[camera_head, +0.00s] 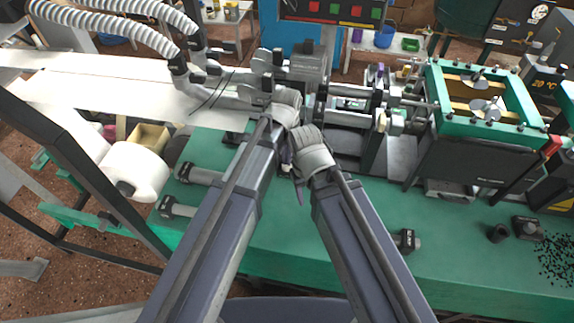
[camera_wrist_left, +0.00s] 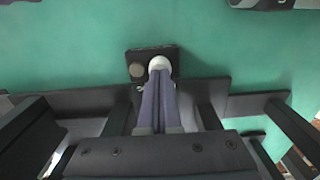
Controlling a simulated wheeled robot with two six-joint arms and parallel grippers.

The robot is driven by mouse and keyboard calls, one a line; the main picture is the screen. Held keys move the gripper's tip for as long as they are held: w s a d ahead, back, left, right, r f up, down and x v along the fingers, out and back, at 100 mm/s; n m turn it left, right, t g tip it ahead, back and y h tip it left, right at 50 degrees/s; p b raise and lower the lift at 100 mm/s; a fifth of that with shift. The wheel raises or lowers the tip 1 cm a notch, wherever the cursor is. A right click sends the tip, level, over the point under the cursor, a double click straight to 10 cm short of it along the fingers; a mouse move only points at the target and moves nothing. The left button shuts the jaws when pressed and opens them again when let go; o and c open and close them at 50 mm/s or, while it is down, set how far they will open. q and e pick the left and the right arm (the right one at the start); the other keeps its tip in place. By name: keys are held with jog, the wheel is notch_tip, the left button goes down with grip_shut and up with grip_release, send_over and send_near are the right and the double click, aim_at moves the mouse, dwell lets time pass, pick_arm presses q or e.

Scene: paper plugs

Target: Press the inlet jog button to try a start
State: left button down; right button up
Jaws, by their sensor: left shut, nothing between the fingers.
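In the left wrist view my left gripper (camera_wrist_left: 160,80) is shut and empty, its purple fingers together. Their tips lie over the edge of a pale round button (camera_wrist_left: 160,63) on a small dark box (camera_wrist_left: 172,52) on the green bench. I cannot tell whether the tips touch or press it. A tan round button (camera_wrist_left: 138,70) sits beside it on the same box. No label is readable. In the head view only a purple sliver of my left gripper (camera_head: 286,154) shows between my wrists. A purple sliver under my right wrist may be the right gripper; its fingers are mostly hidden.
Machinery with rollers (camera_head: 350,100) stands just beyond my wrists. A green-framed unit (camera_head: 440,105) is at the right. A white roll (camera_head: 132,172) and grey cylinders (camera_head: 198,174) lie at the left. The green bench front (camera_head: 290,232) between my arms is clear.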

pick_arm(q)
jog(key=shift+f+b, duration=0.35)
jog(key=shift+f, duration=0.1)
pick_arm(e)
jog(key=shift+f, duration=0.45)
jog(key=shift+r, duration=0.1)
pick_arm(q)
jog(key=shift+r+p, duration=1.2)
pick_arm(e)
jog(key=shift+r, duration=1.1)
jog(key=shift+r, duration=0.1)
pick_arm(q)
notch_tip(320, 180, up, 3)
jog(key=p, duration=0.3)
jog(key=shift+r, duration=0.1)
pick_arm(e)
notch_tip(320, 180, up, 3)
jog(key=shift+f, duration=0.1)
